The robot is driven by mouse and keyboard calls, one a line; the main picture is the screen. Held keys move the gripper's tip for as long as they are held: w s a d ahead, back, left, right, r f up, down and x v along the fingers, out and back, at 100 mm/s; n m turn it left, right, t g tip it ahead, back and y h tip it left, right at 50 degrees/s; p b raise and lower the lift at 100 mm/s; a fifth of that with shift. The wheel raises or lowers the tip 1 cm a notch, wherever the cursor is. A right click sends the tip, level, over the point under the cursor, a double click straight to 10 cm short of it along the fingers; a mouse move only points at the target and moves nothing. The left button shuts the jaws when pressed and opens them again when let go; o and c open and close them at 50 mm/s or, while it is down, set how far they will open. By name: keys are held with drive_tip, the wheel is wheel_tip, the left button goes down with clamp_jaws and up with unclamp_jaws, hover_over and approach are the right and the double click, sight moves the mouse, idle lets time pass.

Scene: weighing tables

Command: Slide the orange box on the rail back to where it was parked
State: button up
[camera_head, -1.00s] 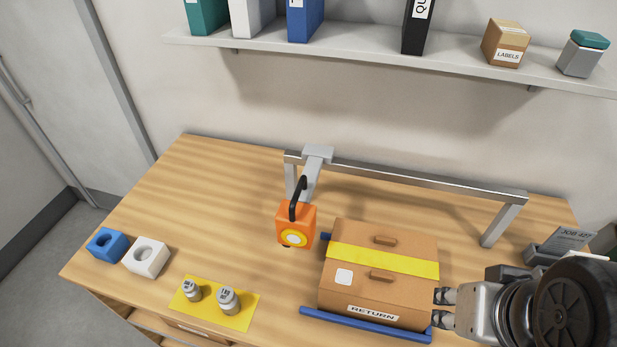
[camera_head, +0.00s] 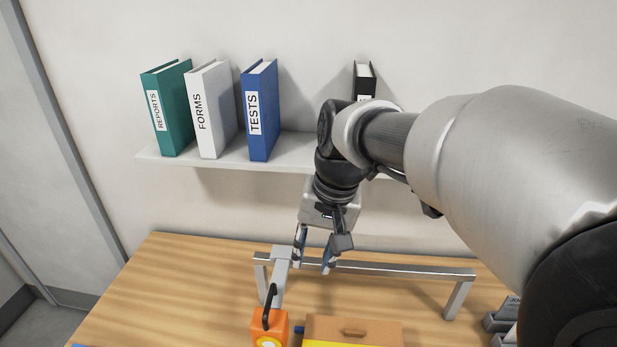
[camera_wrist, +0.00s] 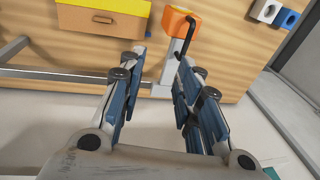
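The orange box (camera_head: 268,329) hangs from a bracket on the grey rail (camera_head: 400,269), near the rail's left end, with a black handle (camera_head: 268,300) on it. In the wrist view the orange box (camera_wrist: 177,22) and its black handle (camera_wrist: 190,38) show beyond my fingers. My gripper (camera_head: 314,266) is open and empty, pointing down above the rail, just right of the bracket. In the wrist view, there is a clear gap between the fingers (camera_wrist: 155,75). The lower part of the orange box is cut off in the head view.
A cardboard box (camera_head: 350,330) with a yellow band stands right of the orange box. A shelf (camera_head: 190,162) with binders, such as the blue one (camera_head: 262,110), is behind my arm. The table (camera_head: 170,290) is clear at left.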

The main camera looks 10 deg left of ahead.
drive_tip(key=w+a+g+p, duration=0.1)
drive_tip(key=w+a+p, duration=0.15)
drive_tip(key=a, duration=0.35)
drive_tip(key=b, duration=0.3)
approach(270, 298)
drive_tip(key=f, duration=0.2)
drive_tip(key=a+f, duration=0.1)
drive_tip(key=f, duration=0.4)
drive_tip(key=shift+a+f, duration=0.3)
drive_tip(key=shift+f, duration=0.1)
drive_tip(key=shift+c, duration=0.5)
clamp_jaws()
